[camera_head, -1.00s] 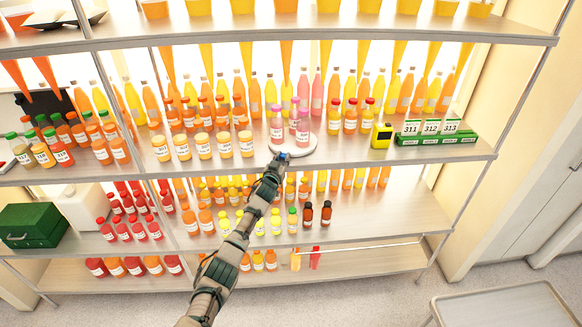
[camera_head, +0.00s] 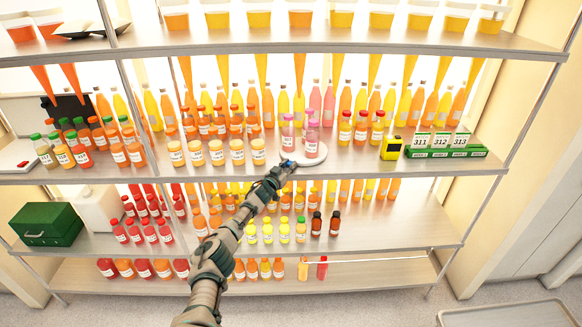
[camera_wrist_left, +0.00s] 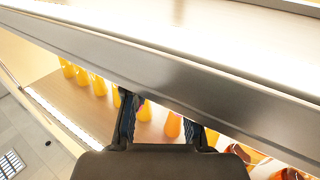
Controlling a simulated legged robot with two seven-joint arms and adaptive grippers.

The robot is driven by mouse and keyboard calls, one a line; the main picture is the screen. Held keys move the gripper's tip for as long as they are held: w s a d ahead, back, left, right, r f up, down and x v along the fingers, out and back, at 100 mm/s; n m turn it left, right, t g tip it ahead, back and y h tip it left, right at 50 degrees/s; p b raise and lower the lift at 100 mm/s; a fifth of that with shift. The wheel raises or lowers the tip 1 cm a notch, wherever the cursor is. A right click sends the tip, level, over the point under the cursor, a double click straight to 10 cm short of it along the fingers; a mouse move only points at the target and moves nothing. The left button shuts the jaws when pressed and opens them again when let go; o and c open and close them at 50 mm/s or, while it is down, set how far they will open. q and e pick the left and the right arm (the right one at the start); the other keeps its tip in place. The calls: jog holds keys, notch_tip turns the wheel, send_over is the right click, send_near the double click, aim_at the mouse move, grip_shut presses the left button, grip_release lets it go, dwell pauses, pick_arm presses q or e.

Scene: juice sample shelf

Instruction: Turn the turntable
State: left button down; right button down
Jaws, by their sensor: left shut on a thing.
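The turntable (camera_head: 317,160) is a round white disc at the front edge of the middle shelf. Pink bottles with purple or pink caps (camera_head: 312,138) stand upright on it. My left gripper (camera_head: 288,163) is at the disc's front left rim, with a small blue part at its tip. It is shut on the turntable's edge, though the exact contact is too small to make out. My right gripper is not in view.
A yellow device (camera_head: 391,147) and green numbered stands (camera_head: 440,146) are farther right. Lower shelves hold more bottles.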

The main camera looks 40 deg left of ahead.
pick_arm(q)
jog(key=shift+r, duration=0.2)
jog(key=c, duration=1)
grip_release()
jog(key=shift+w+d, duration=0.1)
jog(key=shift+o, duration=0.2)
jog(key=shift+w+f, duration=0.15)
jog(key=shift+f, duration=0.05)
jog(key=shift+s+f, duration=0.25)
jog(key=shift+s, duration=0.4)
jog(key=v, duration=1)
jog(key=shift+s+r, duration=0.15)
jog(key=shift+s, duration=0.15)
jog(key=shift+d, duration=0.15)
